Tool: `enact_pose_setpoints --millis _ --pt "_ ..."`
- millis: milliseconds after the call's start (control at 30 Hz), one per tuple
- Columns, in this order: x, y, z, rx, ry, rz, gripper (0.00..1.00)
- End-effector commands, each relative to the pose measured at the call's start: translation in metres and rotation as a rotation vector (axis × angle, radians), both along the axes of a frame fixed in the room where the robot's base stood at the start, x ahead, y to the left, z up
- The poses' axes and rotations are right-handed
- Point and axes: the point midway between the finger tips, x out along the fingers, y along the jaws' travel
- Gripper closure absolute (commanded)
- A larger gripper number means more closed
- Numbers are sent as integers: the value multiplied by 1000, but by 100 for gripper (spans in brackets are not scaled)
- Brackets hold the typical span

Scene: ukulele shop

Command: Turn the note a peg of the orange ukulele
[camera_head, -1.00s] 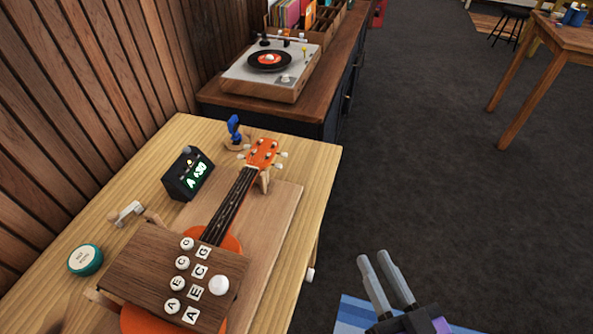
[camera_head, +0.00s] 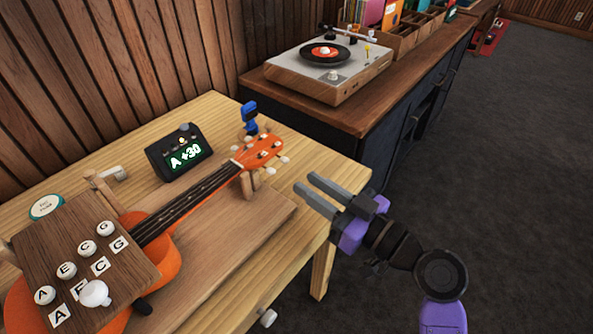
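The orange ukulele (camera_head: 165,252) lies on a wooden board on the table, its neck pointing to the upper right. Its orange headstock (camera_head: 257,152) carries several white tuning pegs along both edges; I cannot tell which one is note A. A dark wooden block (camera_head: 85,240) over the ukulele's body has white knobs labelled A, E, C and G, and a larger plain white knob (camera_head: 94,293).
A blue clip-like item (camera_head: 250,115) stands behind the headstock. A round teal-and-white tin (camera_head: 46,207) sits at the table's left. A record player (camera_head: 328,72) stands on the dark cabinet behind. The floor (camera_head: 500,190) at the right is clear.

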Motion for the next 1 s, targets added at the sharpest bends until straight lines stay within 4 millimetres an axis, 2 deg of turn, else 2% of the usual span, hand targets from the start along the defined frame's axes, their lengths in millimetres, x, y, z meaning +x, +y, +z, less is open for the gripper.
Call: enact_pose_setpoints --millis 100,233,700,1000 --pt "-10 8 -3 -35 -28 54 75" --pt "-10 12 -4 -60 -49 64 75" --pt "29 61 -4 -62 -49 61 75" --pt "37 71 -5 -62 -49 59 75"
